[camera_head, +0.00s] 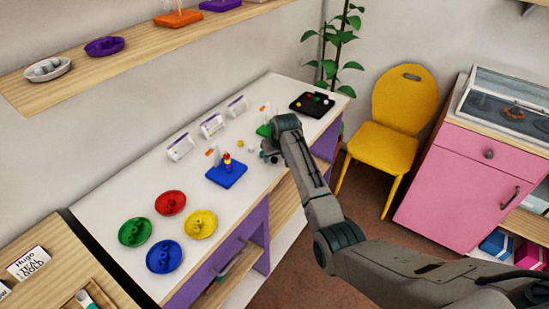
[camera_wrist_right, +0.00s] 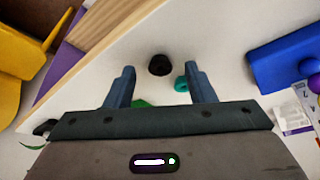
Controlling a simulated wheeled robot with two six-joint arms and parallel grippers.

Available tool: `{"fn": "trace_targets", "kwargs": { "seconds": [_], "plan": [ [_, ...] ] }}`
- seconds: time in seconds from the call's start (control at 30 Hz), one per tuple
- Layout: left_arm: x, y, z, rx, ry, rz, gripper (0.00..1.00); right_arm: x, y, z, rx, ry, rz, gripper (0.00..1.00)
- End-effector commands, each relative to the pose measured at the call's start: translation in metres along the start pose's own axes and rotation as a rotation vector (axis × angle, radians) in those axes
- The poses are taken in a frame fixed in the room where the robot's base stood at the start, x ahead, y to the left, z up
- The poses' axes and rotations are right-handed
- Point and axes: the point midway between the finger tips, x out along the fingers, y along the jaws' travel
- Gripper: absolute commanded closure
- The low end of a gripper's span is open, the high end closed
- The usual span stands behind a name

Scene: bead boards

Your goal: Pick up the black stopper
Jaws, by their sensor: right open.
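The black stopper (camera_wrist_right: 159,65) shows in the right wrist view as a small dark round piece on the white tabletop. It lies ahead of my right gripper, in line with the gap between the two fingers. My right gripper (camera_head: 271,153) is open with nothing held, low over the table in the head view. Its blue-grey fingers also show in the right wrist view (camera_wrist_right: 160,82). A small teal ring (camera_wrist_right: 181,84) lies beside the stopper, close to the right finger. In the head view I cannot tell the stopper from the gripper. My left gripper is out of view.
A blue board (camera_head: 227,174) with stacked beads stands left of the gripper. A black tray (camera_head: 325,110) with beads is at the far end. Coloured dishes, including a yellow one (camera_head: 201,223), fill the near end.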

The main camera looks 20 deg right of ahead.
Motion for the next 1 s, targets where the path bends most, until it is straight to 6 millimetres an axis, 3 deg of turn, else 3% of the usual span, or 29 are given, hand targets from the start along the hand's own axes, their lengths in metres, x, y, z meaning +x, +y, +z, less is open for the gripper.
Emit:
{"fn": "trace_targets", "kwargs": {
  "seconds": [0.33, 0.57, 1.0],
  "plan": [
    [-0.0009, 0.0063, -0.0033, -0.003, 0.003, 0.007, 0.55, 0.0071, -0.0002, 0.0002, 0.0, 0.001, 0.0, 0.53],
    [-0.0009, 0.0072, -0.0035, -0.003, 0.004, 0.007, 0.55, 0.007, -0.0002, 0.0003, 0.0, 0.001, 0.0, 0.98],
    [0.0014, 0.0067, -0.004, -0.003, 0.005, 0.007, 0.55, 0.0046, -0.0002, -0.0011, -0.001, 0.002, 0.0, 0.98]
  ]
}}
